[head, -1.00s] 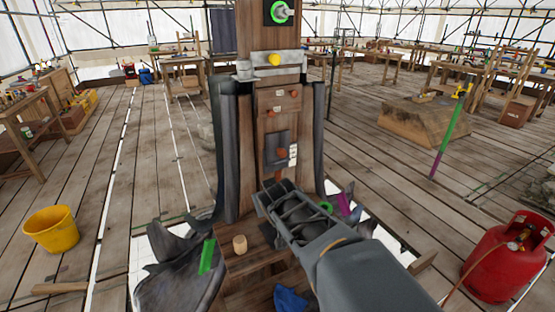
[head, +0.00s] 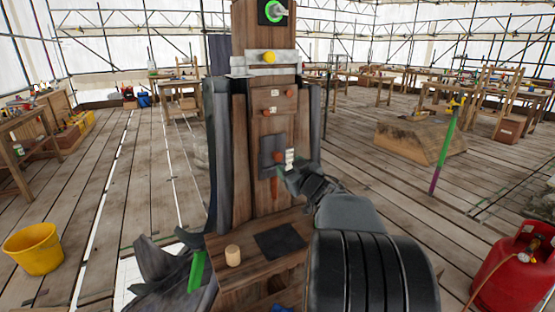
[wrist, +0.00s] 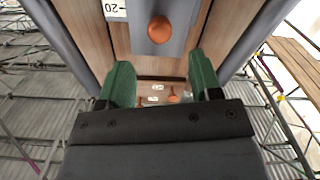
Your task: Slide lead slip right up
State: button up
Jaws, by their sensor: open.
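The lead slip (head: 267,158) is a dark grey plate upright on the front of the wooden post (head: 240,150). An orange knob (head: 279,156) sticks out of it, with a white marked scale (head: 290,158) at its right. In the wrist view the slip (wrist: 182,38) fills the top middle, with its knob (wrist: 159,28) and part of the scale (wrist: 115,9). My gripper (head: 287,173) is at the slip's lower right. In the wrist view its green fingers (wrist: 160,66) are apart and empty, with the knob beyond the gap; contact cannot be told.
Two orange knobs with white labels sit on a wood panel (head: 272,98) above the slip. A metal band (head: 262,70) with a yellow knob crosses higher. A wooden peg (head: 233,255) and dark sheet (head: 280,241) lie on the ledge below. Dark folded sheets flank the post.

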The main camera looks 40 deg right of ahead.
aim_at(279, 158)
jog(key=w, duration=0.5)
jog(key=w+d, duration=0.1)
jog(key=w, duration=0.2)
jog(key=shift+w, duration=0.25)
jog(key=shift+c, duration=0.2)
grip_shut()
